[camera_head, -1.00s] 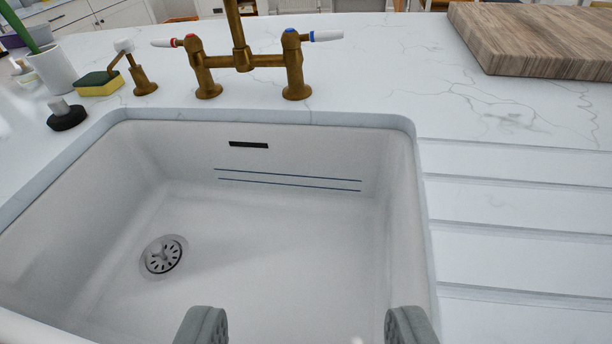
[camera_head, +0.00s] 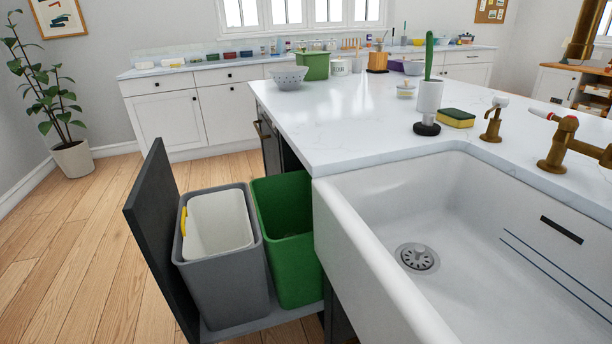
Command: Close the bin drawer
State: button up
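The bin drawer stands pulled out from the island, left of the sink. Its dark front panel (camera_head: 158,232) is at the left, well apart from the cabinet. On its tray (camera_head: 262,322) stand a grey bin (camera_head: 222,279) with a white liner or inner bucket (camera_head: 219,222) and a yellow piece at its edge, and a green bin (camera_head: 290,240) nearer the cabinet. My gripper is not in view now.
The white sink (camera_head: 350,255) and island worktop (camera_head: 330,125) fill the right. A potted plant (camera_head: 72,157) stands by the left wall. Wooden floor (camera_head: 85,240) left of the drawer is clear. White cabinets (camera_head: 167,112) line the back wall.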

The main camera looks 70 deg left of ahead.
aim_at(216, 300)
jog(key=k+j+u, duration=0.35)
jog(key=j, duration=0.25)
jog(key=k+u, duration=0.1)
jog(key=u, duration=1.9)
